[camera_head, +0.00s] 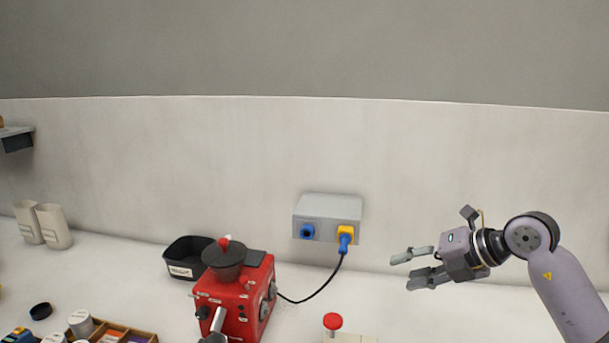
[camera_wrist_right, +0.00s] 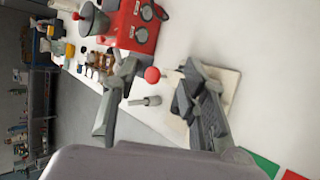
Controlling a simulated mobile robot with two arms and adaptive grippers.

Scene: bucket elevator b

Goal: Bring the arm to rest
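My right arm comes in from the right in the head view. Its gripper (camera_head: 412,270) points left above the right part of the white counter, with its two fingers apart and nothing between them. In the right wrist view the gripper (camera_wrist_right: 157,88) also shows open, one finger on each side. A red ball-shaped knob (camera_wrist_right: 152,74) and a small grey cylinder (camera_wrist_right: 146,101) show in the gap, beyond the fingers and apart from them. My left gripper is in neither view.
A red machine (camera_head: 232,300) stands on the counter left of my gripper, beside a black bin (camera_head: 185,258). The red knob (camera_head: 333,321) stands on a pale board at the front. A grey wall box (camera_head: 328,208) has a cable plugged in. The counter around my gripper is clear.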

